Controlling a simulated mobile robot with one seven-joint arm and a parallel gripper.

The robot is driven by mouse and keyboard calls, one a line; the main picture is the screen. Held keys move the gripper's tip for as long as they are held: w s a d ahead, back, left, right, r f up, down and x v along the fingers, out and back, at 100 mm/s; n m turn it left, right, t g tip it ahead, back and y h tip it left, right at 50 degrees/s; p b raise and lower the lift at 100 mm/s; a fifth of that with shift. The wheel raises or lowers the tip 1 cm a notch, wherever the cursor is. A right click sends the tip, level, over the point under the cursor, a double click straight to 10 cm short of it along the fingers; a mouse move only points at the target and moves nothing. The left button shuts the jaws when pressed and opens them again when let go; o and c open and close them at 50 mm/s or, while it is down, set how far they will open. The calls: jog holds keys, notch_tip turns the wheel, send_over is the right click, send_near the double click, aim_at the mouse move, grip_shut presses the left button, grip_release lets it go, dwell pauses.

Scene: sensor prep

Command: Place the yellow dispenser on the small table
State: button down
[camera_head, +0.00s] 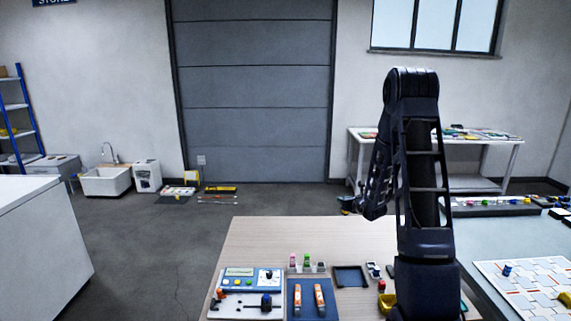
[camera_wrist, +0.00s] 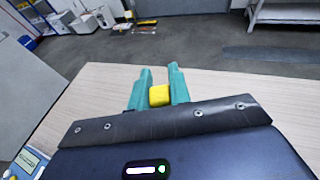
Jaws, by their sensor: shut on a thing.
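My gripper (camera_wrist: 159,75) has two teal fingers, shut on a small yellow block-like thing, which I take for the yellow dispenser (camera_wrist: 159,95). It is held between the fingers above the pale wooden table (camera_wrist: 225,90). In the head view my gripper (camera_head: 347,203) shows small and partly hidden left of my arm, over the far edge of the wooden table (camera_head: 270,237). The dispenser is too small there to make out clearly. I cannot tell which table is the small one; a white table (camera_head: 365,150) stands at the back right.
A control panel (camera_head: 240,306), a blue mat (camera_head: 292,312) with orange tools, small bottles and a dark tray (camera_head: 350,276) lie along the near side of the wooden table. The far part of that table is clear. A board table (camera_head: 470,245) adjoins at right. Open floor lies left.

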jog(key=s+a+f+n+g+y, duration=0.25)
jog(key=s+a+n+g, duration=0.2)
jog(key=a, duration=0.55)
jog(key=s+a+f+n+g+y, duration=0.1)
jog(key=s+a+n+g+y, duration=0.4)
jog(key=a, duration=0.5)
jog(key=s+a+f+n+g+y, duration=0.25)
jog(key=a+n+g, duration=0.35)
jog(key=a, duration=0.4)
jog(key=w+d+f+m+t+h, duration=0.1)
jog(key=w+f+m+t+h, duration=0.3)
jog(key=m+t, duration=0.55)
jog(key=s+d+m+t+h, duration=0.4)
jog(key=d+m+h, duration=0.15)
jog(key=d, duration=0.35)
jog(key=s+d+m+t+h, duration=0.3)
jog(key=d+m+h, duration=0.25)
jog(key=d, duration=0.35)
jog(key=shift+n, duration=0.4)
jog(key=shift+s+a+f, duration=0.1)
jog(key=shift+f, duration=1.55)
jog(key=shift+s+a+f, duration=0.1)
jog(key=shift+f, duration=1.55)
